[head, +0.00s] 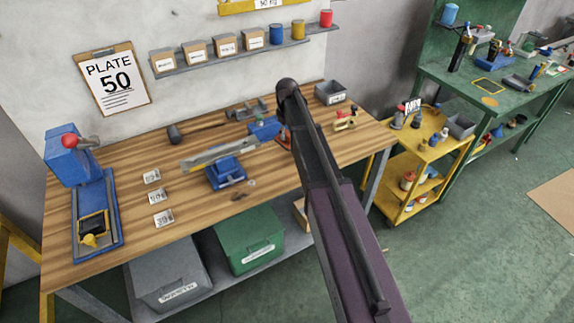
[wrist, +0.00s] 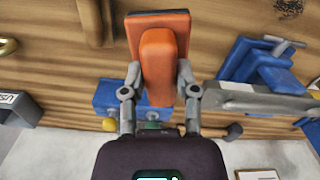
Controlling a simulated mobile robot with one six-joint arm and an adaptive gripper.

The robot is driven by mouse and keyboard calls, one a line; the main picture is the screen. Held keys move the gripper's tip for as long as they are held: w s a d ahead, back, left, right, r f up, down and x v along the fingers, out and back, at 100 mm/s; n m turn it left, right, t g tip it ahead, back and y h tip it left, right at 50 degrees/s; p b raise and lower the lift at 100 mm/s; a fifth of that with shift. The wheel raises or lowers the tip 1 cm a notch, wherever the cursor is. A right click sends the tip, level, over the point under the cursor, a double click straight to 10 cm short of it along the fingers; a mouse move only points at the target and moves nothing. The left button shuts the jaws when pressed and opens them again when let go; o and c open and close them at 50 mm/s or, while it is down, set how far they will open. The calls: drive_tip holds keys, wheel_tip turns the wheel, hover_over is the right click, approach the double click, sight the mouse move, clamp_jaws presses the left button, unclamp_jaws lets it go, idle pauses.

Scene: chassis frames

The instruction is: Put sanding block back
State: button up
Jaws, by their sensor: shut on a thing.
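The sanding block (wrist: 164,62) is orange, with a raised grip on a wider flat base edged in grey. It is between the two fingers of my gripper (wrist: 159,76) in the wrist view, and the fingers are shut on its grip. In the head view my arm hides most of the gripper; a small red-orange patch (head: 283,141) beside the arm, over the right part of the wooden bench (head: 130,225), looks like the block. I cannot tell whether its base touches the bench top.
A blue vise (head: 226,172) clamps a grey bar left of the arm. A blue box (head: 264,127), a mallet (head: 174,133) and a grey bin (head: 330,92) stand nearby. A yellow cart (head: 428,145) and a green bench (head: 455,72) with a yellow-outlined rectangle (head: 488,88) are at right.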

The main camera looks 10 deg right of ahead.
drive_tip(key=shift+d, duration=0.25)
drive_tip(key=shift+s+f, duration=0.2)
drive_tip(key=shift+s, duration=0.05)
drive_tip(key=s+d+f+m+b, duration=0.1)
drive_tip(key=s+f+b, duration=0.2)
drive_tip(key=s, duration=0.4)
drive_tip(key=s+f+m+b, duration=0.1)
drive_tip(key=s+f+b, duration=0.3)
drive_tip(key=s, duration=0.4)
drive_tip(key=shift+s+d+f+b, duration=0.2)
drive_tip(key=shift+d+b, duration=0.2)
drive_tip(key=shift+b, duration=0.05)
drive_tip(key=shift+w, duration=0.2)
drive_tip(key=w+a, duration=0.1)
drive_tip(key=w, duration=0.3)
drive_tip(key=w+f+b, duration=0.1)
drive_tip(key=w, duration=0.4)
drive_tip(key=w+a, duration=0.1)
drive_tip(key=w, duration=0.4)
drive_tip(key=shift+w+a+f, duration=0.1)
drive_tip(key=shift+a+f, duration=0.1)
drive_tip(key=shift+a, duration=0.15)
